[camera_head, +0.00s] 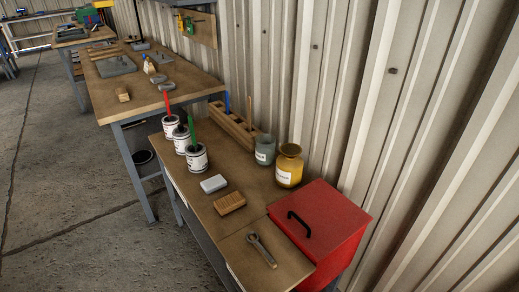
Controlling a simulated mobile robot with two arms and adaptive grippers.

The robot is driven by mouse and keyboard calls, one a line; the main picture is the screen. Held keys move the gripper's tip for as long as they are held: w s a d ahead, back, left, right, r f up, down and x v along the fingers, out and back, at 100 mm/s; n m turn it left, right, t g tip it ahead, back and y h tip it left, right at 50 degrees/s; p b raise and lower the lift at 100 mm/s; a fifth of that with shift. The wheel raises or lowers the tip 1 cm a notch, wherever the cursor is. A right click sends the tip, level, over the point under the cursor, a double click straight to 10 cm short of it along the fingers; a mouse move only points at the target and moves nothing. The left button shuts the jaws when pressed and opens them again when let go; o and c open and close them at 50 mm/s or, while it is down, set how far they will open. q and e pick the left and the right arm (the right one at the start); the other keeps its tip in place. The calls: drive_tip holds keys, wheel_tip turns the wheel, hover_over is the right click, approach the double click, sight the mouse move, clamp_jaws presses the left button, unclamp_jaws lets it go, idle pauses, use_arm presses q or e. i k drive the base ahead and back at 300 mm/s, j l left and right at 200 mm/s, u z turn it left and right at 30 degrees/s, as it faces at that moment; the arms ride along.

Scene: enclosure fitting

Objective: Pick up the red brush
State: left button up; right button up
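A red stick-like handle (167,101), which looks like the red brush, stands nearly upright in the farthest of three labelled white cans (170,127). The can is near the left edge of the nearer workbench, and the handle's lower end is hidden inside it. Neither of my grippers is in view.
A wooden rack (238,130), a grey-green jar (265,151) and a yellow jar (288,168) stand along the wall side. A grey block (213,184), a wooden block (230,203), a wrench (261,250) and a red box (335,220) are nearer. Floor at left is open.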

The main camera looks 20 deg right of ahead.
sight(167, 102)
drive_tip(key=i+j, duration=0.4)
drive_tip(key=j, duration=0.15)
drive_tip(key=i+j+u, duration=0.15)
drive_tip(key=i+j, duration=0.2)
drive_tip(key=j, duration=0.25)
drive_tip(key=i+j, duration=0.45)
drive_tip(key=j+u, duration=0.05)
drive_tip(key=j, duration=0.05)
